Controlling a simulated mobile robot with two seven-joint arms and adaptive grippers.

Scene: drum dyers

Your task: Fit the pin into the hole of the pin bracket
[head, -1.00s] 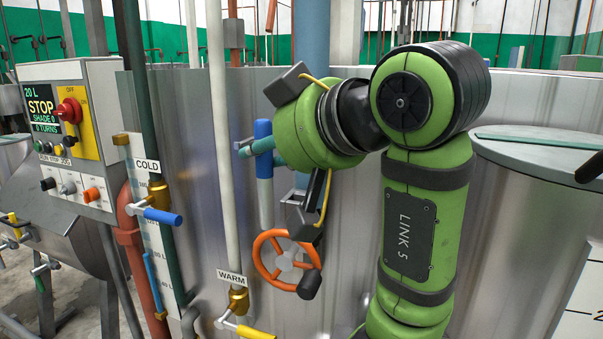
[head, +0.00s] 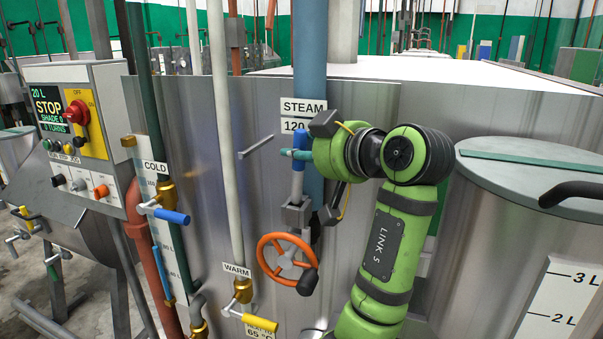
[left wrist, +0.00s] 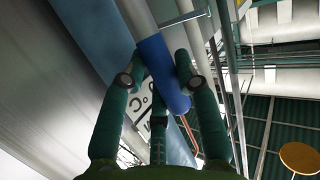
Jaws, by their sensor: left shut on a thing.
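The pin (head: 298,183) has a blue grip and a pale grey shaft, and stands about upright. My left gripper (head: 291,153) is shut on its blue grip, with teal fingers around it. In the left wrist view, the fingers (left wrist: 162,62) close on the blue grip of the pin (left wrist: 162,72). The grey pin bracket (head: 297,214) is just above the orange handwheel. The shaft's lower end meets the bracket's top in the head view. I cannot tell whether it is in the hole, touching or in front. The hole is not visible. My right gripper is out of view.
The orange handwheel (head: 285,259) sits below the bracket. The blue steam pipe (head: 310,65) runs behind my gripper. A grey peg (head: 256,146) juts from the vat wall at left. The white warm pipe (head: 224,130) and lidded drum (head: 520,230) flank the area.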

